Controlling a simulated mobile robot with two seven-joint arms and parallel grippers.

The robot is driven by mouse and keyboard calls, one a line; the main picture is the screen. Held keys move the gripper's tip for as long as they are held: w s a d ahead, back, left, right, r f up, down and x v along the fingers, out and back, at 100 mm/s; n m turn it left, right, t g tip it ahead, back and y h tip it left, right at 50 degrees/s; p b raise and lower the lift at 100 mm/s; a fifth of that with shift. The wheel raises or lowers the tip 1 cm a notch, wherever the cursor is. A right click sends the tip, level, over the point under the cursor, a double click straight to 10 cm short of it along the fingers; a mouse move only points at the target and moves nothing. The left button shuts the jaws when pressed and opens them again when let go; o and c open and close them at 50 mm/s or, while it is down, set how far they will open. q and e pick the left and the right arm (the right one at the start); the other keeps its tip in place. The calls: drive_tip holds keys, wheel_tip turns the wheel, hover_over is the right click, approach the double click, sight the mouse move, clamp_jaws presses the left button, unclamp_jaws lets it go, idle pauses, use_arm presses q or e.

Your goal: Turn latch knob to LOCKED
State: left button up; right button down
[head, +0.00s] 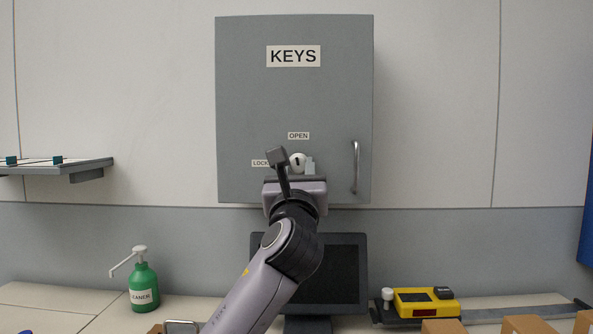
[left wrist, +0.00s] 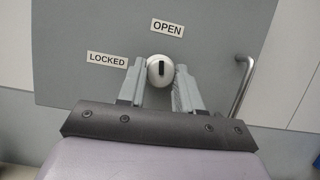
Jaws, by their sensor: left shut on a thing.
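The white round latch knob (head: 297,158) is on the front of the grey KEYS cabinet (head: 292,95). In the left wrist view the knob (left wrist: 160,69) shows a black mark that stands nearly upright, towards the OPEN label (left wrist: 167,28). The LOCKED label (left wrist: 107,59) is to the left of the knob. In the head view the OPEN label (head: 298,135) is above the knob, and my arm partly covers the LOCKED label (head: 260,163). My left gripper (left wrist: 160,82) is shut on the knob, one finger on each side. My right gripper is not in view.
A metal door handle (head: 355,166) is right of the knob. Below are a dark monitor (head: 345,270), a green cleaner bottle (head: 143,287), a yellow device (head: 425,303) and several boxes (head: 443,326) on the counter. A shelf (head: 75,167) juts out at left.

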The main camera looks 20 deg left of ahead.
use_arm(q)
drive_tip(key=n+y, duration=0.1)
drive_tip(key=n, duration=0.2)
drive_tip(key=n+g+y, duration=0.1)
drive_tip(key=n+y, duration=0.1)
drive_tip(key=n, duration=0.1)
drive_tip(key=shift+d+r+n+g+y, duration=0.1)
drive_tip(key=shift+d+n+g+y, duration=0.1)
drive_tip(key=shift+n+g+y, duration=0.15)
drive_tip(key=n+g, duration=0.1)
drive_tip(key=n, duration=0.1)
drive_tip(key=n+y, duration=0.1)
drive_tip(key=n, duration=0.2)
drive_tip(key=shift+w+d+r+g+y, duration=0.1)
drive_tip(key=shift+r+g+y, duration=0.05)
drive_tip(key=shift+g+y, duration=0.15)
drive_tip(key=n+g+p, duration=0.1)
drive_tip(key=n, duration=0.1)
drive_tip(key=n+g+p, duration=0.1)
drive_tip(key=n, duration=0.2)
drive_tip(key=shift+d+r+n+y, duration=0.1)
drive_tip(key=shift+r+n+y, duration=0.15)
drive_tip(key=shift+y, duration=0.1)
drive_tip(key=shift+n+g+p, duration=0.5)
drive_tip(key=shift+n+g, duration=0.15)
drive_tip(key=shift+n, duration=0.95)
drive_tip(key=o, duration=1)
drive_tip(key=shift+w+f, duration=0.1)
drive_tip(key=shift+f, duration=0.05)
drive_tip(key=shift+f, duration=0.1)
